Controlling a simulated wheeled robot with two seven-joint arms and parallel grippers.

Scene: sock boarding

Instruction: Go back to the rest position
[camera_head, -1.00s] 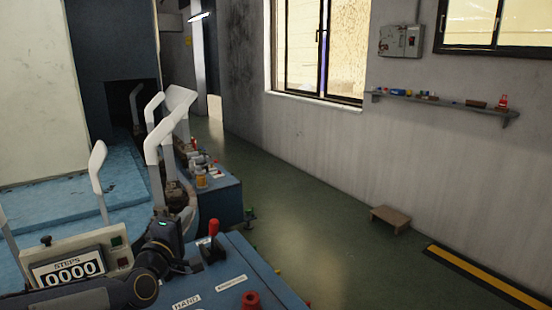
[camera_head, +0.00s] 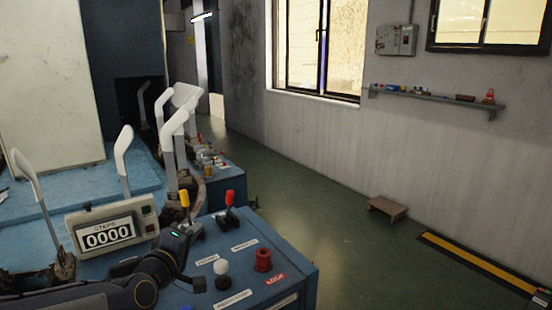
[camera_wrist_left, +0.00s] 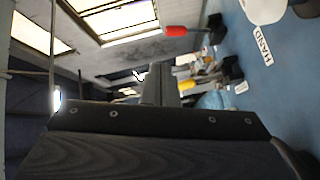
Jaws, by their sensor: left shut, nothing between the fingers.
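My left gripper (camera_head: 196,283) shows at the lower left in the head view, at the end of my dark arm. It is shut and empty, over the near side of the blue control panel (camera_head: 300,268), to the left of the white knob (camera_head: 221,266). In the left wrist view the shut fingers (camera_wrist_left: 160,85) stand in the middle, apart from the red-handled lever (camera_wrist_left: 188,30). My right gripper is out of view.
A counter box (camera_head: 108,234) reading 0000 stands behind my arm. White sock boards (camera_head: 124,152) rise behind it. Yellow (camera_head: 184,198) and red (camera_head: 230,197) levers stand on the panel. Open floor (camera_head: 350,255) lies right, with a small stool (camera_head: 387,207).

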